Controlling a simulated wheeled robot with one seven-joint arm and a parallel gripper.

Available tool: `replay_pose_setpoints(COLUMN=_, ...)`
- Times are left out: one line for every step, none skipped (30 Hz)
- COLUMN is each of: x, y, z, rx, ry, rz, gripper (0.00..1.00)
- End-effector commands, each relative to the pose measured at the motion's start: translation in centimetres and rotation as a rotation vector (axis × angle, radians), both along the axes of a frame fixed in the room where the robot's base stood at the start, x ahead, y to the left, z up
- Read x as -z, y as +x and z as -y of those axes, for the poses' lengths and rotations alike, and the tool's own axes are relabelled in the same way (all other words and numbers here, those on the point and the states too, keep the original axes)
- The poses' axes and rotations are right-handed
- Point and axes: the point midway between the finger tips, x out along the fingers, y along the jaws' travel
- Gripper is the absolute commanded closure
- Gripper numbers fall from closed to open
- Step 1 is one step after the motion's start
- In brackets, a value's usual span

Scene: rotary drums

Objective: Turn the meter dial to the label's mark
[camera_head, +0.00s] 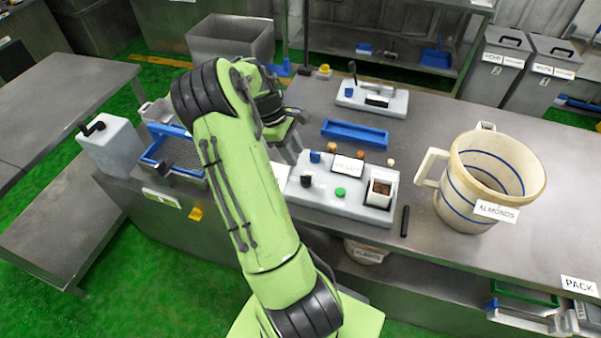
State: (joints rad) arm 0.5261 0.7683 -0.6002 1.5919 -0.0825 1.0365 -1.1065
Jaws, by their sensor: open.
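A pale grey panel (338,204) lies on the steel table. On it are a black knob (306,181), a green button (340,192), a blue knob (315,157), a few small orange and tan knobs and a white label card (347,166). Which of these is the meter dial I cannot tell, and the label's mark is too small to read. My gripper (290,152) is open, just behind and left of the panel's left end. My green arm hides much of it and part of the table there. No contact with a knob is visible.
A large jug labelled ALMONDS (487,175) stands right of the panel. A black rod (405,221) lies between them. A blue tray (355,133) and a second grey panel with a lever (372,101) are behind.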

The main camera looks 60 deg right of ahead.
Motion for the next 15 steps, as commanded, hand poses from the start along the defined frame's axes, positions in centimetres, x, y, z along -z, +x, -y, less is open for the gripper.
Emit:
replay_pose_setpoints(x=1.4, y=-0.6, z=0.0, rx=0.003, ry=0.004, rz=-0.003, gripper=0.6)
replay_pose_setpoints(x=2.1, y=-0.9, z=0.0, rx=0.003, ry=0.004, rz=-0.004, gripper=0.6)
replay_pose_setpoints(x=3.0, y=-1.3, z=0.1, rx=0.002, ry=0.003, rz=-0.002, gripper=0.6)
replay_pose_setpoints(x=3.7, y=-1.5, z=0.1, rx=0.002, ry=0.003, rz=-0.002, gripper=0.6)
replay_pose_setpoints(x=4.4, y=-1.8, z=0.2, rx=0.003, ry=0.004, rz=-0.004, gripper=0.6)
replay_pose_setpoints(x=5.2, y=-2.1, z=0.3, rx=0.002, ry=0.003, rz=-0.002, gripper=0.6)
replay_pose_setpoints(x=5.7, y=-2.4, z=0.3, rx=0.003, ry=0.003, rz=-0.001, gripper=0.6)
replay_pose_setpoints(x=6.2, y=-2.6, z=0.3, rx=0.002, ry=0.003, rz=-0.002, gripper=0.6)
replay_pose_setpoints(x=6.8, y=-2.8, z=0.4, rx=0.002, ry=0.001, rz=-0.001, gripper=0.6)
replay_pose_setpoints(x=7.1, y=-2.9, z=0.4, rx=0.002, ry=0.001, rz=0.0, gripper=0.6)
replay_pose_setpoints(x=7.4, y=-3.0, z=0.4, rx=0.001, ry=0.001, rz=0.0, gripper=0.6)
replay_pose_setpoints(x=7.8, y=-3.2, z=0.4, rx=0.001, ry=0.001, rz=0.001, gripper=0.6)
replay_pose_setpoints(x=7.9, y=-3.2, z=0.4, rx=0.002, ry=0.001, rz=0.0, gripper=0.6)
replay_pose_setpoints(x=8.0, y=-3.3, z=0.4, rx=0.001, ry=0.001, rz=0.001, gripper=0.6)
replay_pose_setpoints(x=8.1, y=-3.3, z=0.5, rx=0.001, ry=0.001, rz=0.001, gripper=0.6)
